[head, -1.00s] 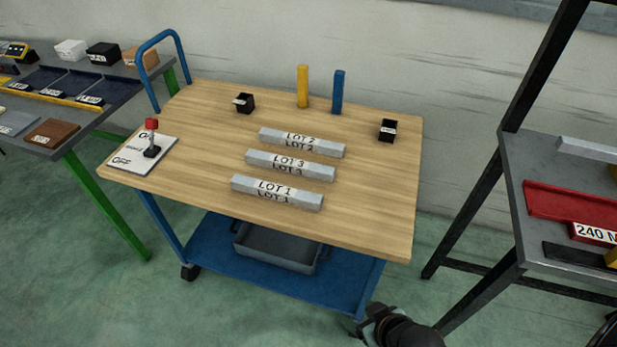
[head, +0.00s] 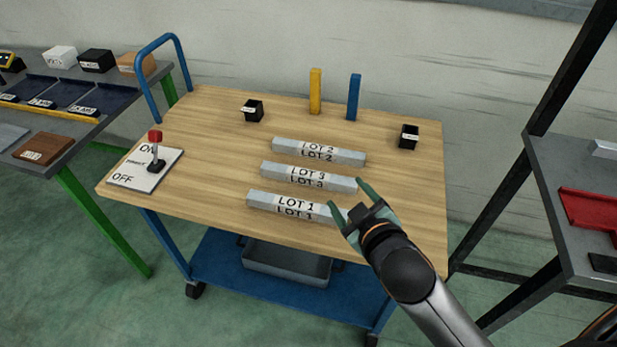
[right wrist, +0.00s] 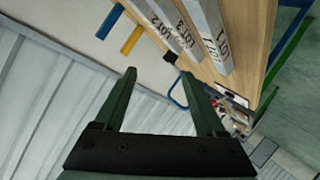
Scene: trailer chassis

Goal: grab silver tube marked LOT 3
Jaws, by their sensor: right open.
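The silver tube marked LOT 3 (head: 308,177) lies on the wooden cart top (head: 210,200), between the LOT 2 tube (head: 318,152) and the LOT 1 tube (head: 290,206). My right gripper (head: 348,205) is open and empty. In the head view it overlaps the right end of the LOT 1 tube, to the lower right of LOT 3. The right wrist view shows the open fingers (right wrist: 165,95) with nothing between them, and the LOT 3 tube (right wrist: 185,30) beyond them. My left gripper is not in view.
A lever switch on an ON/OFF plate (head: 147,168) is at the left. Yellow (head: 315,92) and blue (head: 353,97) posts and two black blocks (head: 253,111) (head: 408,136) stand at the back. A grey tray (head: 287,264) sits on the lower shelf.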

